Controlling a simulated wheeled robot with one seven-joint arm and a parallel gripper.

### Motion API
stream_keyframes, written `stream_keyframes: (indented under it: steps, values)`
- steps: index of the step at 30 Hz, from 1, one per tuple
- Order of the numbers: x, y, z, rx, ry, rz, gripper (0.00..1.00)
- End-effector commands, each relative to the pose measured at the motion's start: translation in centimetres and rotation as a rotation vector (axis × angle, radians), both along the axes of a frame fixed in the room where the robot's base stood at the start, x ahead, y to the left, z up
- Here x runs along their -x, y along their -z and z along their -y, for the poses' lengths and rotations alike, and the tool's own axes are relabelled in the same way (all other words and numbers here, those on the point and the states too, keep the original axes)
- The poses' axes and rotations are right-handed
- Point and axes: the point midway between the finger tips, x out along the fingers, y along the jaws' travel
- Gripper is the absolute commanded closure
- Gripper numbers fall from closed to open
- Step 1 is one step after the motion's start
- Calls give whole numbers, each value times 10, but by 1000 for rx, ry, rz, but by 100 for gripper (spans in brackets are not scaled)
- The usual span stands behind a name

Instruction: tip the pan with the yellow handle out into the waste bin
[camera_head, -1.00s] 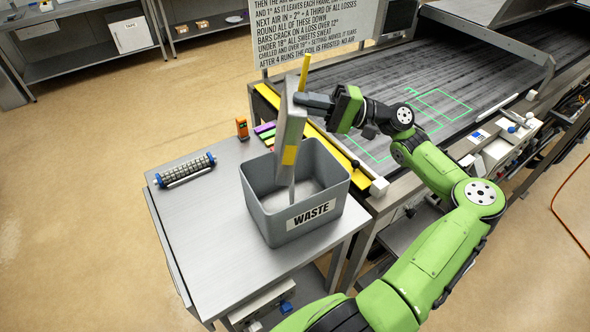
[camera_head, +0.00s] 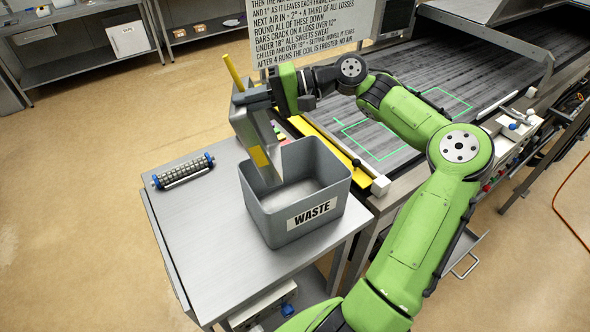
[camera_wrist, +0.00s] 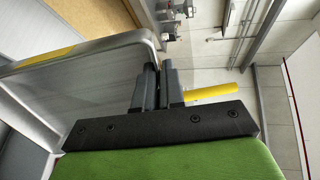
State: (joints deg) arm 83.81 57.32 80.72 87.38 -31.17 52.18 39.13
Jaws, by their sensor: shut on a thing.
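The metal pan (camera_head: 255,128) is tilted steeply over the left rear of the grey waste bin (camera_head: 312,218), its lower corner reaching to the bin's opening. Its yellow handle (camera_head: 233,72) sticks up at the top, and a yellow patch shows on its side. My gripper (camera_head: 251,95) is shut on the pan near the handle. In the wrist view the fingers (camera_wrist: 158,88) pinch the pan's rim (camera_wrist: 80,48), with the yellow handle (camera_wrist: 210,93) just to their right. The pan's inside is mostly hidden. The part of the bin's inside that I see looks empty.
The bin stands on a steel table (camera_head: 205,235). A blue-ended roller (camera_head: 183,171) lies at the table's left. The conveyor belt (camera_head: 430,85) with green outlines is behind and right, with a sign (camera_head: 315,25) at the back. The table's left front is clear.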

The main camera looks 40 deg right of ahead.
Motion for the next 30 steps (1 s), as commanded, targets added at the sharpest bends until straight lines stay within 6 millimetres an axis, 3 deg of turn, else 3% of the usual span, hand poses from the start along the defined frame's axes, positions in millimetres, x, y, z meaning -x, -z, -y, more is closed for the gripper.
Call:
stream_keyframes:
  steps: [3, 16, 21, 30]
  values:
    - [-11, -1, -18, 60, -7, -36, 100]
    - [-44, 37, -67, 334, -19, -221, 100]
    - [-57, 36, -88, 460, -24, -308, 100]
    - [-74, 73, -114, 636, -26, -416, 100]
